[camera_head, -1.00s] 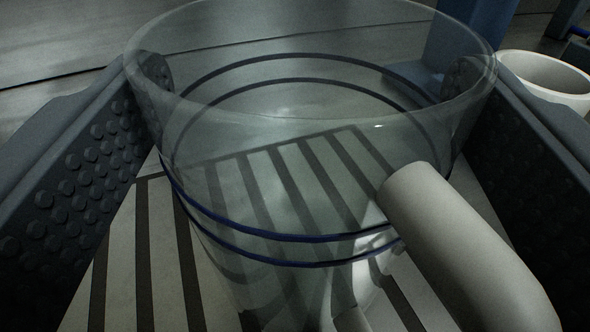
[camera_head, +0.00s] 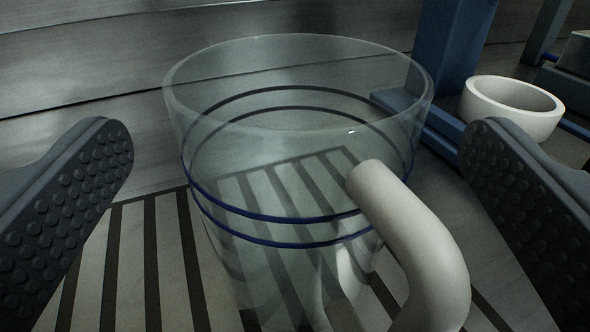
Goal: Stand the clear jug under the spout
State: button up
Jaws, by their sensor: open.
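The clear jug (camera_head: 290,215) stands upright on a pale slatted, striped surface (camera_head: 125,255) in the middle of the view. It has two dark blue rings and a thick white handle (camera_head: 425,250) pointing toward the camera and right. My gripper (camera_head: 298,170) is open, with one dark studded jaw at the left and one at the right. Clear gaps lie between the jug and both jaws, and neither touches it. No spout can be made out.
A blue post with a blue base (camera_head: 450,50) stands behind and right of the jug. A white round bowl or cup (camera_head: 512,105) is at its right, beyond the right jaw. Blue framework is at the top right edge. Bare grey metal lies behind and left of the jug.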

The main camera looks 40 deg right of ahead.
jog(key=v, duration=0.9)
jog(key=shift+s+a, duration=0.2)
